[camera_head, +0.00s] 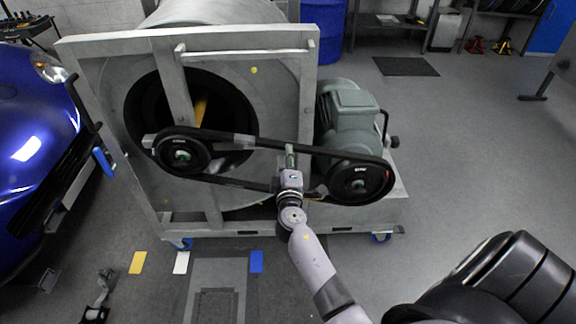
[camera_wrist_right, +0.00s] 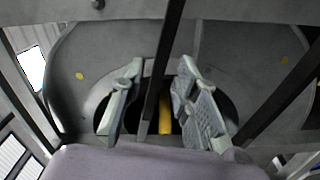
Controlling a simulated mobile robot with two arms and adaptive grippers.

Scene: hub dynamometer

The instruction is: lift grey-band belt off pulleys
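The black belt (camera_head: 276,143) runs around the left pulley (camera_head: 183,153) and the right pulley (camera_head: 358,181) on the dynamometer's front. Its grey band (camera_head: 243,140) shows on the upper run. My right gripper (camera_head: 290,153) is at the upper run, right of the band, between the pulleys. In the right wrist view the right gripper (camera_wrist_right: 153,85) is open, with one finger on each side of the dark belt strip (camera_wrist_right: 168,65). Whether a finger touches the belt is unclear. What seems to be my left gripper (camera_head: 105,280) is at the lower left, away from the belt; its opening is too small to judge.
The steel frame (camera_head: 310,90) with a crossbar (camera_head: 245,53) stands around the drum behind the belt. A grey motor (camera_head: 348,110) sits behind the right pulley. A blue car (camera_head: 35,150) is at the left.

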